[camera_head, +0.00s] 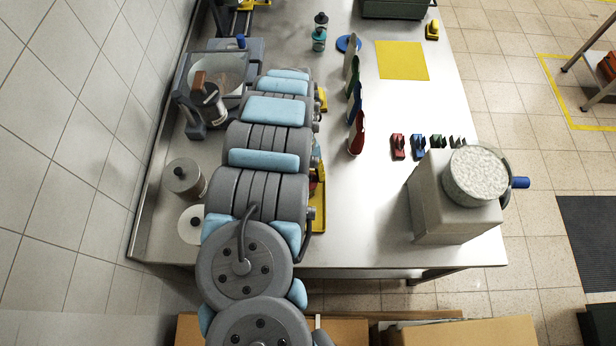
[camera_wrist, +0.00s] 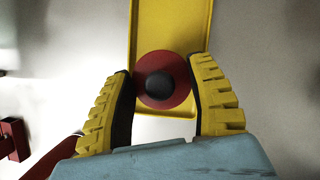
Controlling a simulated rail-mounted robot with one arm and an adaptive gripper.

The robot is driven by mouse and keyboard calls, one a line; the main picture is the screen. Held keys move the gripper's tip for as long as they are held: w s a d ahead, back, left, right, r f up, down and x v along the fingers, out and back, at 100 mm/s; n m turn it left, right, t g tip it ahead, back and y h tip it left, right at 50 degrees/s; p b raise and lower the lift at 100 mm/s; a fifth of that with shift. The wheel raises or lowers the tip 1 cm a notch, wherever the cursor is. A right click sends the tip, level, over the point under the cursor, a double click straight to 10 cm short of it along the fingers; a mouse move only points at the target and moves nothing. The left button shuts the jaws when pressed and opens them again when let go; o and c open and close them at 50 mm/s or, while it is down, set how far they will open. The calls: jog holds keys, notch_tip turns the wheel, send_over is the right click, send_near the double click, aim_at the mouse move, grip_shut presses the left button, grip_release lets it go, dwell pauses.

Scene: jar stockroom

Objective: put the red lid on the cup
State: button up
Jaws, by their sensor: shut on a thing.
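The red lid (camera_wrist: 178,68), a round disc with a dark knob in its middle, shows in the wrist view between my two yellow fingers. My gripper (camera_wrist: 160,68) is shut on it, with a dark finger pad at each side of the disc. The lid is over the near end of a yellow tray (camera_wrist: 143,20); I cannot tell whether it touches the tray. In the head view my arm hides most of the gripper and the lid. I cannot make out with certainty which thing is the cup.
The tray (camera_head: 319,218) shows beside my arm. A pale block (camera_head: 440,212) bears a speckled round top (camera_head: 475,177). Coloured upright pieces (camera_head: 356,134) and small clips (camera_head: 398,146) stand mid-table. Lidded jars (camera_head: 184,178) are left of my arm. A yellow mat (camera_head: 402,60) lies farther back.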

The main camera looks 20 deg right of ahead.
jog(key=o, duration=0.8)
jog(key=shift+o, duration=0.4)
jog(key=shift+o, duration=0.9)
jog(key=shift+r+p, duration=2.4)
jog(key=shift+r, duration=0.6)
